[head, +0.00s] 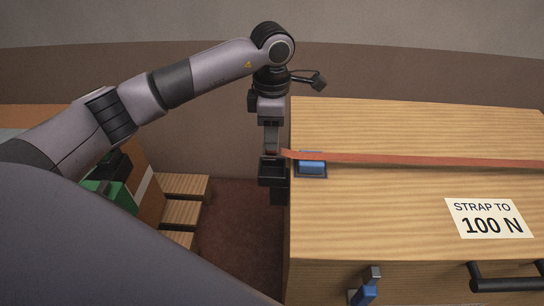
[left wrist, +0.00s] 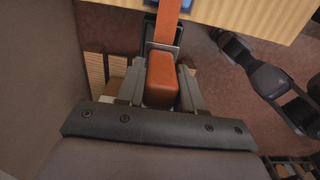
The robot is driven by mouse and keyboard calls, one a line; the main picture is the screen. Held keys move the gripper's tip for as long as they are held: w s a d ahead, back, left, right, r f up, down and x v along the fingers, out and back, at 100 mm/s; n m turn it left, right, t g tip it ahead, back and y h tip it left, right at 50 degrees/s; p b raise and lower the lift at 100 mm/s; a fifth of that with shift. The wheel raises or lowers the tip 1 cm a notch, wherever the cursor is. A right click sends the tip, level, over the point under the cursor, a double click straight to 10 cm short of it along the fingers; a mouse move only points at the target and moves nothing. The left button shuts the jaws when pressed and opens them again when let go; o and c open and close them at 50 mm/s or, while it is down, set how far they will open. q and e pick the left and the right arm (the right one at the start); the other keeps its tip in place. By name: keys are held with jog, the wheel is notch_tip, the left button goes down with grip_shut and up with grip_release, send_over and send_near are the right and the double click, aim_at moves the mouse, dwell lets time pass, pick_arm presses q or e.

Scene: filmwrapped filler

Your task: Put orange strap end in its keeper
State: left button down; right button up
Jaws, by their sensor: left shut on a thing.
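The orange strap (head: 420,160) runs flat across the top of the wooden crate (head: 400,125) and past its left edge. My left gripper (head: 272,150) points down just beyond that edge. In the left wrist view its fingers are shut on the orange strap end (left wrist: 161,80), a thick block between them. A dark bracket (head: 272,172) sits at the fingertips beside the crate; I cannot tell whether this is the keeper or whether the end touches it. A blue buckle (head: 312,168) in a dark frame lies under the strap.
A label (head: 488,218) reading "STRAP TO 100 N" is on the crate. A blue-handled latch (head: 364,291) and black handle (head: 507,276) are on its front. Wooden steps (head: 181,212) and a green object (head: 108,198) stand left. Floor (head: 236,225) shows between.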

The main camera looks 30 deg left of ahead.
aim_at(272, 156)
pick_arm(q)
jog(key=shift+f, duration=3.6)
jog(key=shift+f, duration=0.15)
jog(key=c, duration=0.7)
grip_release()
notch_tip(272, 156, up, 12)
jog(key=shift+r, duration=0.15)
